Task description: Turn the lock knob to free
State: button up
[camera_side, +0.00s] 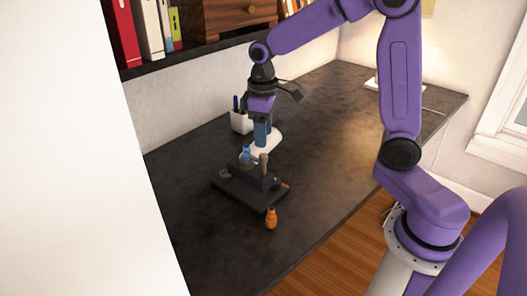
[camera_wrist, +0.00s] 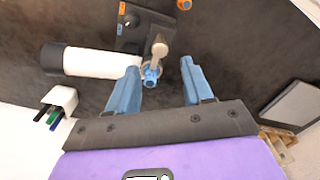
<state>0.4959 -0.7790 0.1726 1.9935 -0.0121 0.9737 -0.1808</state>
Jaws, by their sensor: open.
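A dark fixture (camera_side: 238,192) lies on the desk; its base also shows in the wrist view (camera_wrist: 148,31). A small dark dial (camera_wrist: 131,20), which looks like the lock knob, sits on it between an orange mark (camera_wrist: 122,8) and a blue mark (camera_wrist: 119,29). Its exact pointing is too small to tell.
The desk right of the fixture (camera_side: 325,140) is clear. A shelf with books hangs above.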

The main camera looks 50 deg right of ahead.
aim_at(264, 155)
notch_tip(264, 155, down, 7)
jog(key=shift+r, duration=0.2)
grip_shut()
